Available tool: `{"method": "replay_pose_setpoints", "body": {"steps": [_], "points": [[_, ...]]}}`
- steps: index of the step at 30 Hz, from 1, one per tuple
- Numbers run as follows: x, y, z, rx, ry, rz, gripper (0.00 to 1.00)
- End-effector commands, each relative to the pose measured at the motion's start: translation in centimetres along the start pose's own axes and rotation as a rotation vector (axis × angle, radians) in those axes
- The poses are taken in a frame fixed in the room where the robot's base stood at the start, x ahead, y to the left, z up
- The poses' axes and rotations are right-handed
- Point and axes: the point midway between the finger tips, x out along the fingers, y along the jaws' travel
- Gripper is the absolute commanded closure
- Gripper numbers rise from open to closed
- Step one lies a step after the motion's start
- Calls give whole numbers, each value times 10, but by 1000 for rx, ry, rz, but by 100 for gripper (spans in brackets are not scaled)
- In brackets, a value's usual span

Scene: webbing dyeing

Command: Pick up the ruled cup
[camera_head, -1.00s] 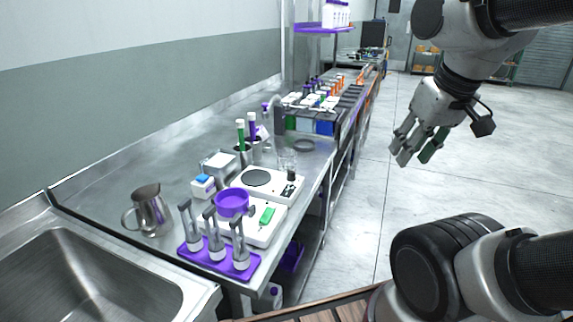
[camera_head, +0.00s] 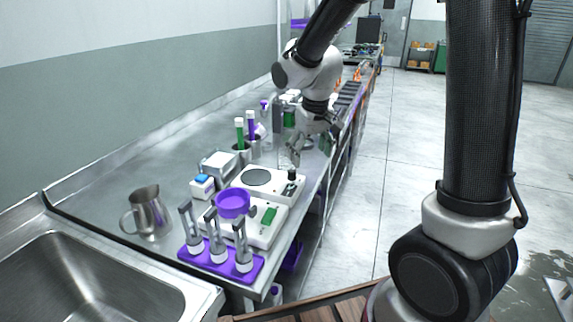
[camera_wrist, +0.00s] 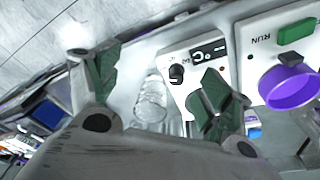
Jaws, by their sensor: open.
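The ruled cup, a clear see-through vessel (camera_wrist: 151,100), stands on the steel bench beside the white hotplate in the wrist view. Its markings are too faint to read. My gripper (camera_wrist: 163,85) is open, with its green-padded fingers spread on either side of the cup's place in that view. I cannot tell how far above the cup they are. In the head view my gripper (camera_head: 296,153) hangs over the bench just behind the hotplate and largely hides the cup.
The hotplate (camera_head: 259,178) has a black knob. In front are a purple bowl (camera_head: 232,203) on a white device, a purple rack (camera_head: 217,262) with several tools, and a metal jug (camera_head: 148,215). Green and purple tubes (camera_head: 246,130) stand behind. A sink is at the left.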

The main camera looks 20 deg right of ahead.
Motion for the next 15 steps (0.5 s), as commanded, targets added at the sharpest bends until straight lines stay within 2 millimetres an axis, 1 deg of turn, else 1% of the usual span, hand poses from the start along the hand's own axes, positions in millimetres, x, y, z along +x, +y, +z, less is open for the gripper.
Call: {"method": "replay_pose_setpoints", "body": {"steps": [1,2,3,5,8,15], "points": [[10,-4,-23,7,39,-2,20],[10,-5,-40,20,80,-4,20],[3,-5,-57,34,134,-8,20],[-4,-6,-73,52,192,-16,20],[-1,-7,-82,76,227,-24,20],[26,-8,-88,84,226,-25,20]]}}
